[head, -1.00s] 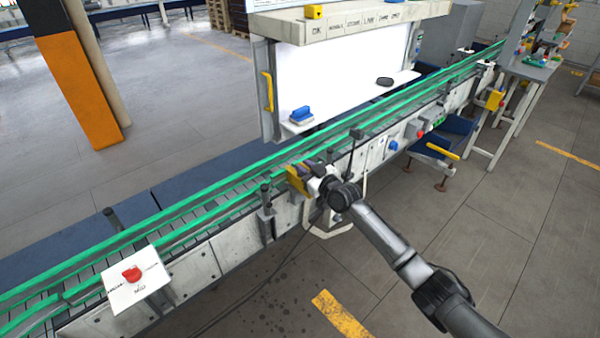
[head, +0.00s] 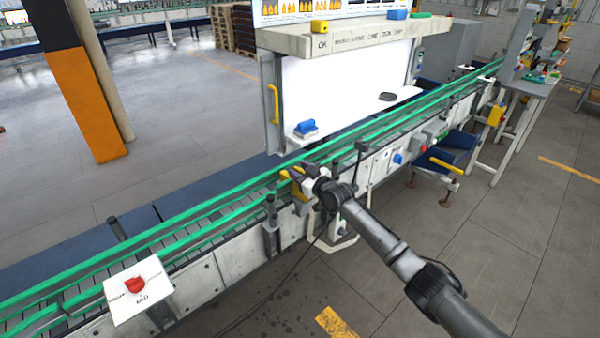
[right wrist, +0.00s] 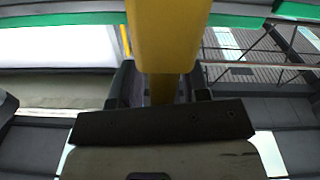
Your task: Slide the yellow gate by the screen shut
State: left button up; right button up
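The yellow gate (head: 287,189) sits at the near side of the conveyor, in front of the white screen (head: 345,90), partly hidden by my right gripper (head: 300,178). In the right wrist view the yellow gate (right wrist: 168,40) runs down between the two dark fingers (right wrist: 165,90). The fingers lie on both sides of it and appear closed on it; the contact itself is partly hidden. A dark post (head: 271,210) stands just left of the gate with a small gap. My left gripper is not in view.
The conveyor's green rails (head: 190,210) run diagonally across the view. A white panel with a red button (head: 133,285) stands front left. A blue-handled block (head: 306,128) lies by the screen. A dark upright post (head: 360,155) stands right of my gripper. Floor in front is open.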

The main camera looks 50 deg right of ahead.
jog(key=shift+s+a+r, duration=0.1)
jog(key=shift+s, duration=0.3)
jog(key=s+a+p, duration=0.1)
jog(key=s, duration=1.2)
jog(key=shift+p, duration=0.35)
